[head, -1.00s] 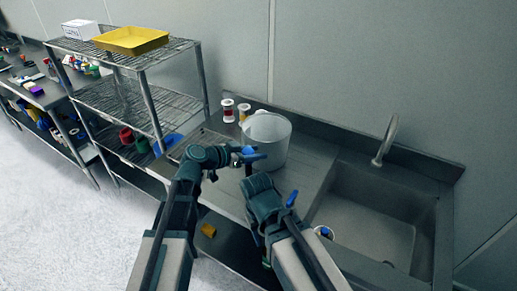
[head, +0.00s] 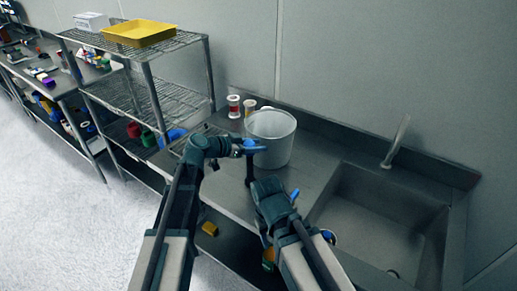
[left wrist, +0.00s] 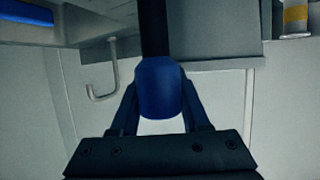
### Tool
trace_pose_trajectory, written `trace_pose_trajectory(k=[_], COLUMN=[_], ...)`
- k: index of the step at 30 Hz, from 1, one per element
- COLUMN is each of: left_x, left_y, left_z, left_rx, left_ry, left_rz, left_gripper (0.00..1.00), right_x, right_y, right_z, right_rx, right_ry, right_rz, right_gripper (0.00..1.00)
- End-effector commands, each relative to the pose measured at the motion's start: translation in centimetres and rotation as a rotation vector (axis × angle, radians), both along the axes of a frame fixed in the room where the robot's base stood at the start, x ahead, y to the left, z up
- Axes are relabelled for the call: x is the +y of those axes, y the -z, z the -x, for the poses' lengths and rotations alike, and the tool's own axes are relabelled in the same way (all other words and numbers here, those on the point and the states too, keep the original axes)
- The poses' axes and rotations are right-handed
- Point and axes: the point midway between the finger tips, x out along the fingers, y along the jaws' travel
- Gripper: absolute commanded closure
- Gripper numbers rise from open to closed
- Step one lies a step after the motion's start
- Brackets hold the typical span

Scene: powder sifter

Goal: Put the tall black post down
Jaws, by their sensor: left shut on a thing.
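My left gripper (head: 252,147) is shut on the tall black post (head: 249,171), in front of the white bucket (head: 276,150). The post hangs roughly upright below the fingers, and its lower end is hidden by my right arm. In the left wrist view the black post (left wrist: 154,30) runs from a blue rounded part (left wrist: 158,90) between the fingers to the top edge. My right gripper (head: 291,198) is to the right of the post and lower in the picture; its jaws are too small to read.
The steel counter (head: 312,178) has bare room right of the bucket, before the sink (head: 375,225). A wire rack (head: 165,100) with a yellow tray (head: 139,33) is at left. A yellow block (head: 209,228) is on the lower shelf.

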Motion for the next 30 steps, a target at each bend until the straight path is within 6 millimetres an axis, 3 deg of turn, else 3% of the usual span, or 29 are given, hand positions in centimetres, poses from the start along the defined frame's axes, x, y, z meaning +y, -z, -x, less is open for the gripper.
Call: trace_pose_trajectory(k=[7, 8, 13, 24, 30], left_x=[0.0, 0.0, 0.0, 0.0, 2.9], left_y=[0.3, 0.3, 0.2, -0.4, -2.0], left_z=[0.0, 0.0, 0.0, 0.0, 1.9], left_rx=[0.000, 0.000, 0.000, 0.000, 0.001], left_ry=[0.000, 0.000, 0.000, -0.001, -0.005], left_rz=[0.000, 0.000, 0.000, 0.000, 0.001], left_gripper=[1.00, 0.53, 0.24, 0.24, 0.24], right_x=[0.0, 0.0, 0.0, 0.0, 0.0], right_y=[0.3, 0.3, 0.2, -0.4, -2.0], right_z=[0.0, 0.0, 0.0, 0.0, 0.0], right_rx=[0.000, 0.000, 0.000, 0.000, 0.000], right_ry=[0.000, 0.000, 0.000, 0.000, 0.000], right_rz=[0.000, 0.000, 0.000, 0.000, 0.000], right_gripper=[0.50, 0.50, 0.50, 0.50, 0.50])
